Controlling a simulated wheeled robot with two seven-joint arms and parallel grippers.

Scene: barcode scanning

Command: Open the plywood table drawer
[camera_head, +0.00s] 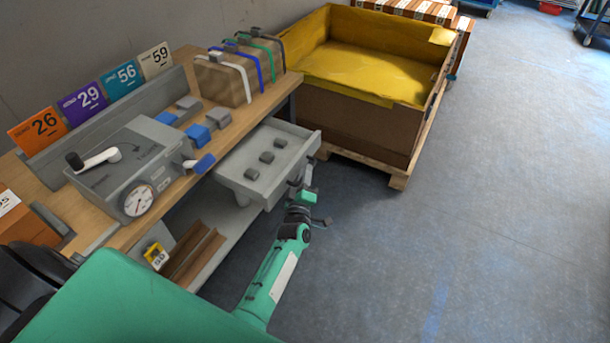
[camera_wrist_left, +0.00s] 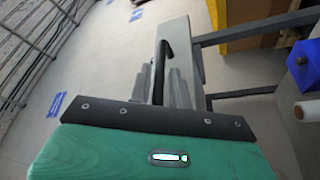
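The grey drawer (camera_head: 242,186) of the plywood table (camera_head: 172,197) stands pulled out toward the floor, with three small dark blocks in it. My left gripper (camera_head: 304,184) is at the drawer's outer front, low in the head view. In the left wrist view, its two grey fingers (camera_wrist_left: 162,88) lie on either side of the drawer handle (camera_wrist_left: 166,56), close against it, and look shut on it. The drawer front (camera_wrist_left: 178,30) runs up from there. The fingertips are small and partly hidden in the head view. My right gripper is not in view.
A yellow-lined crate (camera_head: 362,120) on a pallet stands just beyond the drawer. The tabletop holds a grey device with a gauge (camera_head: 137,200), brown boxes (camera_head: 222,84), blue and grey pieces and numbered cards. The floor (camera_head: 480,200) to the right is clear.

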